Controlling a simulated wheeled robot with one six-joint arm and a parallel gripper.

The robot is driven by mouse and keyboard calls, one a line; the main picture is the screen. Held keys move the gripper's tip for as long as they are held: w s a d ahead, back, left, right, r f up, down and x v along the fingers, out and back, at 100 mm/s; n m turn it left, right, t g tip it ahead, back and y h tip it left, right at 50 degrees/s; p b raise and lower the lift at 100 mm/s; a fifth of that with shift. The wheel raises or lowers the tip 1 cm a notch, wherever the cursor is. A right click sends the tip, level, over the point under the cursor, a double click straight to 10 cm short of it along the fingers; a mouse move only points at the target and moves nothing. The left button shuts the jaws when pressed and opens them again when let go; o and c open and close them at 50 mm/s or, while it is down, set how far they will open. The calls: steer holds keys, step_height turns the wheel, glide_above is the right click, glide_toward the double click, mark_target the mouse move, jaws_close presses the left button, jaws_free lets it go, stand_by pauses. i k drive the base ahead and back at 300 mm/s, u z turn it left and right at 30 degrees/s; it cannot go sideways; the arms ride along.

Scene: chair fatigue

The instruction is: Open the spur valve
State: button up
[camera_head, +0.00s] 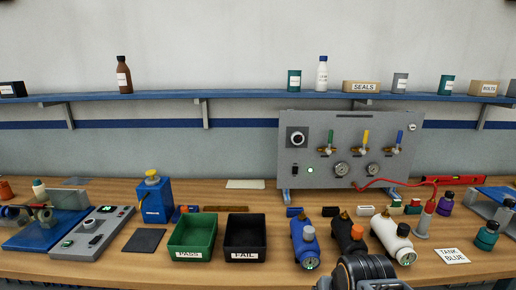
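A grey upright panel (305,165) stands at the back of the bench. It carries three brass valves in a row: one with a green handle (329,138), one with a yellow handle (365,137) and one with a blue handle (399,138). All three handles point roughly upward. No readable label shows which one is the spur valve. A dark round link of my arm shows at the bottom edge, well in front of the panel. My gripper's fingers are not visible.
Two gauges (341,169) sit below the valves, and a red hose (395,182) runs right from the panel. Green (194,236) and black (245,236) bins are left. A shelf (230,96) runs above.

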mark_target(399, 141)
steer(key=u, duration=3.45)
steer(key=k, duration=1.7)
steer(key=z, duration=2.1)
